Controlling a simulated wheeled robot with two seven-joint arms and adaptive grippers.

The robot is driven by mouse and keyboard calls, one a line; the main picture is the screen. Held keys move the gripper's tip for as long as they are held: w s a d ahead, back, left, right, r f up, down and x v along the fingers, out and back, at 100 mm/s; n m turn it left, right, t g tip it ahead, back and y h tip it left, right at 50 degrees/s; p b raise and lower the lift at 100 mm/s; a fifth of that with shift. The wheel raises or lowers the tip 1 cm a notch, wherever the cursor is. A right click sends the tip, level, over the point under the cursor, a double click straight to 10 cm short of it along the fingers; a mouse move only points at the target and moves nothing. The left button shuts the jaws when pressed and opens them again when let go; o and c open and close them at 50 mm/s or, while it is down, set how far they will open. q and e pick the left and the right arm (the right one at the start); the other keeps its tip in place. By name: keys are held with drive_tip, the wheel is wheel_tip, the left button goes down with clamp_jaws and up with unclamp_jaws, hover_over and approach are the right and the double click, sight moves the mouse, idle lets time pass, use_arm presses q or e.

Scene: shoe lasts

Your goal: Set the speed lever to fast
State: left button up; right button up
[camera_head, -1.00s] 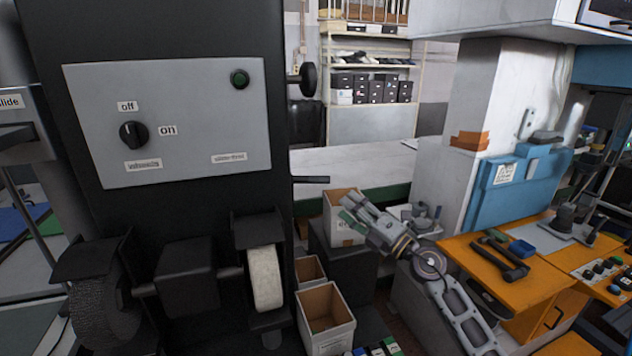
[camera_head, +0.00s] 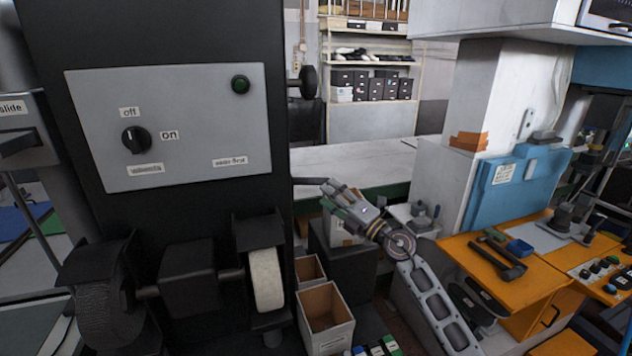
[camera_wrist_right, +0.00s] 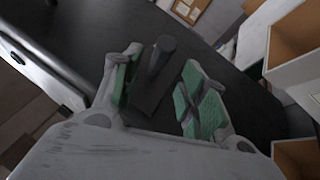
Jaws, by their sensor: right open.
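The speed lever (camera_head: 306,181) is a short black bar that sticks out from the right side of the black machine (camera_head: 190,20). My right gripper (camera_head: 332,197) is at the lever's outer end in the head view. In the right wrist view the gripper (camera_wrist_right: 163,80) is open, with a green-padded finger on each side of the black lever (camera_wrist_right: 157,65). The lever lies between the fingers, nearer the left one, and I see no clear grip on it. No speed marking by the lever is readable. My left gripper is out of view.
The panel (camera_head: 200,110) has an off/on knob (camera_head: 136,140) and a green button (camera_head: 240,84). A black round knob (camera_head: 308,83) sticks out above the lever. Open boxes (camera_head: 326,320) stand below my right gripper. An orange bench (camera_head: 535,265) is to the right.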

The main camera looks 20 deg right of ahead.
sight(318, 184)
drive_tip(key=shift+p+x, duration=0.5)
drive_tip(key=shift+x, duration=2.8)
drive_tip(key=shift+a, duration=0.1)
clamp_jaws()
